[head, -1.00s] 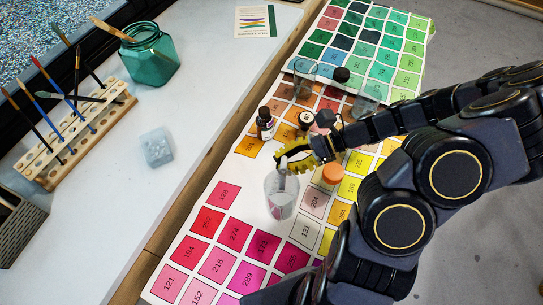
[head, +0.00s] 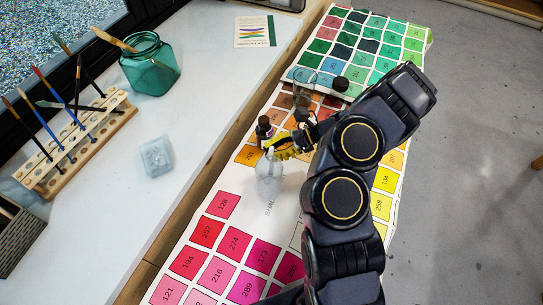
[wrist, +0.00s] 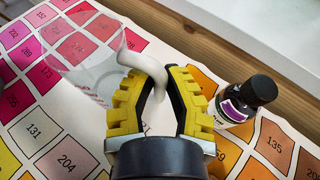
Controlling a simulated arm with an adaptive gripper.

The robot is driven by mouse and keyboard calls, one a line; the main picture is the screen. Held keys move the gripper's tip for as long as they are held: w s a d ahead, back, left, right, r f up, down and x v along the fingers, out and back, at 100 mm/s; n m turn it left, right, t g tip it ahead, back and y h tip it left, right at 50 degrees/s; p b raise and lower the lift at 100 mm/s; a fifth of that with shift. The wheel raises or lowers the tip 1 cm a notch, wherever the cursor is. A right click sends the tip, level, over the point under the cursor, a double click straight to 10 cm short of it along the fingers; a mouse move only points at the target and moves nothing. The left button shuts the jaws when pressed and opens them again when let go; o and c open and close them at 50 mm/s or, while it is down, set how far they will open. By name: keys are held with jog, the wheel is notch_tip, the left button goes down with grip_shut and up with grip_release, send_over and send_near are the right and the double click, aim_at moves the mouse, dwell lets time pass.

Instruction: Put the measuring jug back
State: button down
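The measuring jug (head: 269,182) is clear, with a whitish handle (wrist: 151,66). In the head view it is over the colour chart, below my gripper (head: 290,146). In the wrist view the jug (wrist: 92,66) is at upper left, and its handle runs between the yellow-padded fingers of my gripper (wrist: 156,88). The fingers are closed around the handle. I cannot tell exactly how far the jug's base is above the chart.
A dark bottle with a purple label (wrist: 240,102) stands close to my right finger. A clear beaker (head: 303,85) and a dark-capped bottle (head: 339,87) stand farther back. The white sill holds a brush rack (head: 80,140), a teal jar (head: 150,65) and a grey block (head: 156,156).

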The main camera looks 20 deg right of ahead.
notch_tip(320, 180, down, 3)
jog(key=shift+w+f, duration=0.1)
jog(key=c, duration=1.2)
grip_release()
jog(key=shift+o, duration=0.2)
